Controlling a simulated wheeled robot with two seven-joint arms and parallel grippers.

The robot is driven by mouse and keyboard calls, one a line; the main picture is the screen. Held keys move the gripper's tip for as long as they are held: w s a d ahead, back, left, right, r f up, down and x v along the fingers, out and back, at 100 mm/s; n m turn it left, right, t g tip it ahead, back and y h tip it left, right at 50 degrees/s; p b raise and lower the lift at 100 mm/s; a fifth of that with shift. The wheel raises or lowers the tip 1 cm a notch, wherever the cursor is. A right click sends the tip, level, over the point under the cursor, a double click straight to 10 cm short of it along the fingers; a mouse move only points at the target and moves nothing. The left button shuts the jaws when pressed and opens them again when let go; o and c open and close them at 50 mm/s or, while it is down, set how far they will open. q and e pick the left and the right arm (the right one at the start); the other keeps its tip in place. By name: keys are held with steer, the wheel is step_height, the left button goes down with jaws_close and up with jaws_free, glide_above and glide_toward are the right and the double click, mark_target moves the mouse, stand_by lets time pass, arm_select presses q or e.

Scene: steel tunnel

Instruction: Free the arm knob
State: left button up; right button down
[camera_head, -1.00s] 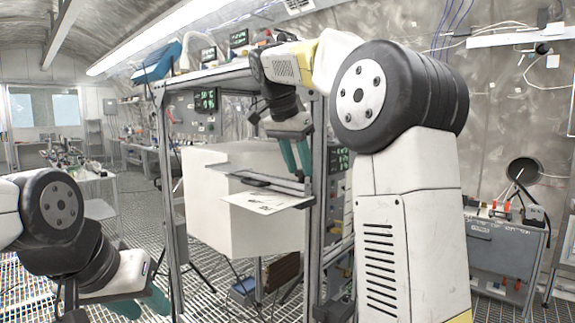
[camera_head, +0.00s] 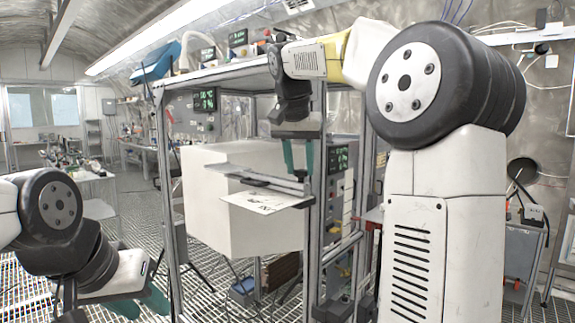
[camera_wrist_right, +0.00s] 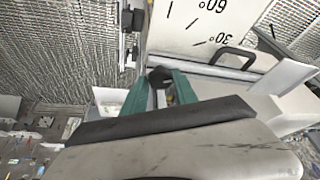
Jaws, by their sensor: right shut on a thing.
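My right gripper (camera_head: 298,156) points down at the right end of a dark arm (camera_head: 262,181) on the white box. In the right wrist view its green fingers (camera_wrist_right: 160,88) are shut on a dark round knob (camera_wrist_right: 159,75). The knob's lower part is hidden between the fingers. A white plate with angle marks (camera_head: 268,203) juts out under the arm; its "60°" and "30°" marks show in the right wrist view (camera_wrist_right: 205,28). My left gripper (camera_head: 140,305) hangs empty at the lower left, its green fingertips apart.
The white box (camera_head: 235,225) stands inside a metal frame (camera_head: 166,200), with an upright post (camera_head: 318,190) close to the right gripper. A workbench (camera_head: 520,240) stands at the right. Grating floor lies open at the left.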

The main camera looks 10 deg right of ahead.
steer(key=n, duration=0.2)
steer(key=n+y, duration=0.2)
steer(key=n, duration=0.1)
steer(key=shift+d+n, duration=0.3)
steer(key=shift+d, duration=0.05)
steer(key=n, duration=0.2)
steer(key=n+y, duration=0.1)
steer(key=n, duration=0.1)
steer(key=n+y, duration=0.1)
steer(key=shift+d+n, duration=0.3)
steer(key=shift+n, duration=0.1)
steer(key=shift+y, duration=0.3)
steer(key=c, duration=1)
jaws_free()
steer(key=shift+o, duration=0.2)
